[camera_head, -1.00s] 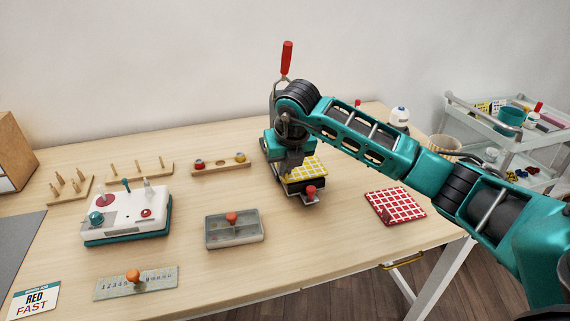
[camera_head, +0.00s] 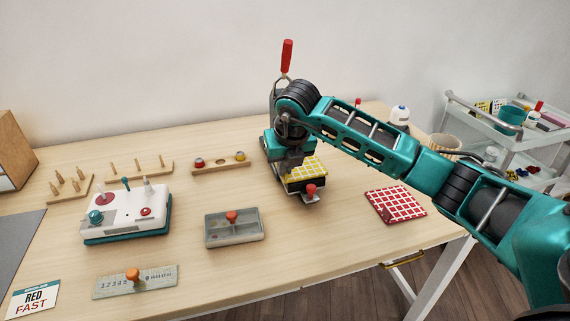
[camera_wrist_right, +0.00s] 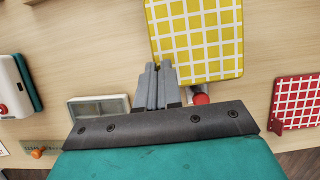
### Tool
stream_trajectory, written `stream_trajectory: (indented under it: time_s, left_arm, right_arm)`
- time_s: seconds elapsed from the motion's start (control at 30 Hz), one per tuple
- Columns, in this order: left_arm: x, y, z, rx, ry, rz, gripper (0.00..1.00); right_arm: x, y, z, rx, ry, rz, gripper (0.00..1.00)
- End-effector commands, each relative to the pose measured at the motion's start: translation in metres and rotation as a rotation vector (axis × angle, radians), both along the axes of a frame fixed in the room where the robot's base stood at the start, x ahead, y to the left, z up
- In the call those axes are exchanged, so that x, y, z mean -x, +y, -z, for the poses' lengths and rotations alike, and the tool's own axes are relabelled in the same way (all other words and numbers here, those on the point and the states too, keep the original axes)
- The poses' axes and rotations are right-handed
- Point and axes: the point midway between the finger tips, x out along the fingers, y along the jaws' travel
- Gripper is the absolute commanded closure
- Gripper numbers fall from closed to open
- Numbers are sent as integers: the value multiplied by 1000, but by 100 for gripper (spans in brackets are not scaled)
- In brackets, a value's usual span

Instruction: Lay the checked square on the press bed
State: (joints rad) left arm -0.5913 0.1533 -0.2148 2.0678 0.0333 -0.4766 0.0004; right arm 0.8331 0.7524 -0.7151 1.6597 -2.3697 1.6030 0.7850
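A yellow-and-white checked square (camera_head: 308,168) is over the dark press bed (camera_head: 304,185) in the head view. It fills the upper middle of the right wrist view (camera_wrist_right: 200,35). My right gripper (camera_wrist_right: 158,72) has its fingers close together at the square's near left edge and appears shut on it. I cannot tell whether the square touches the bed. The press has a teal body, partly hidden by my right arm, and a raised red-handled lever (camera_head: 287,57). A red-and-white checked square (camera_head: 396,205) lies on the table to the right. My left gripper is not in view.
A grey tray (camera_head: 235,240) with an orange knob lies left of the press. A white-and-teal machine (camera_head: 126,213), a ruler plate (camera_head: 135,282) and spool racks (camera_head: 140,169) are further left. A white cart (camera_head: 490,128) stands at the right.

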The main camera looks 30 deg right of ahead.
Motion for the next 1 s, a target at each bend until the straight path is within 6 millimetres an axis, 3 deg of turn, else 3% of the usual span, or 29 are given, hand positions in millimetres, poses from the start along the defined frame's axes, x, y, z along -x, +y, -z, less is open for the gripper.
stream_trajectory:
  time_s: [0.03,0.37,0.7,1.0]
  left_arm:
    - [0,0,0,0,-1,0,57]
    - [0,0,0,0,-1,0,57]
    - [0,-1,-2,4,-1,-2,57]
    - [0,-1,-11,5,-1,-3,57]
  right_arm:
    - [0,0,0,0,0,0,100]
    - [0,0,0,0,0,0,65]
    - [2,0,-6,0,-1,0,65]
    - [22,6,-62,1,-7,-3,65]
